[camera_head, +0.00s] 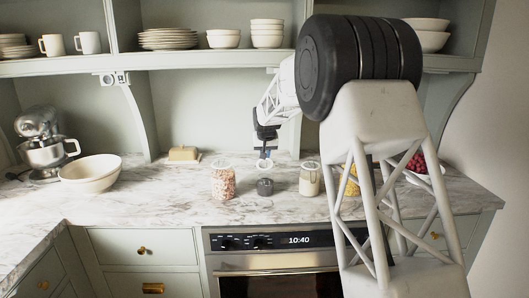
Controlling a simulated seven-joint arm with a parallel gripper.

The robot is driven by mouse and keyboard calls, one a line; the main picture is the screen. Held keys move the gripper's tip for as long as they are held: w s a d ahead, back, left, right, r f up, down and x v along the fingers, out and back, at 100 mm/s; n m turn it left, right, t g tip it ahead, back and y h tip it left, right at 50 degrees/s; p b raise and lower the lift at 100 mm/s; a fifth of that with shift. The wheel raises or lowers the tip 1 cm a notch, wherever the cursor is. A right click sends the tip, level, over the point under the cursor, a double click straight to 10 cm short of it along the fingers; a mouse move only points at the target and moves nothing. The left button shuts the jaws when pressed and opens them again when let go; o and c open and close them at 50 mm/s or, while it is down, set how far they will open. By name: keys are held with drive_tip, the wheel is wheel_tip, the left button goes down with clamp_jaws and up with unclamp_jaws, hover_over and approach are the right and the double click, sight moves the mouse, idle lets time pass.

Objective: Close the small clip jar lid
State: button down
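The small clip jar (265,187) holds dark contents and stands on the marble counter, between two taller jars. Its pale round lid (264,164) appears raised above the jar's mouth, tilted up at the back. My gripper (265,151) is just above and behind the lid, pointing down. The gripper is small and dark here, so I cannot tell whether its fingers are open, or whether it touches the lid.
A taller jar with pinkish contents (222,182) stands left of the small jar, and one with pale contents (309,181) stands right. A yellow-filled jar (351,183) is partly hidden by my arm. A butter dish (183,154) sits behind. The front counter is clear.

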sight(267, 182)
drive_tip(key=shift+s+d+f+t, duration=0.1)
drive_tip(key=shift+s+f+t, duration=0.55)
drive_tip(key=shift+s, duration=0.35)
drive_tip(key=shift+s+f+t, duration=0.55)
drive_tip(key=shift+s+f, duration=0.15)
drive_tip(key=shift+s, duration=0.3)
drive_tip(key=shift+s+d+f+t, duration=0.1)
drive_tip(key=shift+s+f+t, duration=0.55)
drive_tip(key=shift+s, duration=0.35)
drive_tip(key=shift+s+f, duration=0.35)
drive_tip(key=shift+f, duration=0.35)
drive_tip(key=shift+s+f, duration=0.35)
drive_tip(key=shift+f, duration=0.3)
drive_tip(key=c, duration=1.3)
unclamp_jaws()
drive_tip(key=shift+o, duration=1.1)
drive_tip(key=shift+r, duration=0.15)
drive_tip(key=shift+r, duration=0.15)
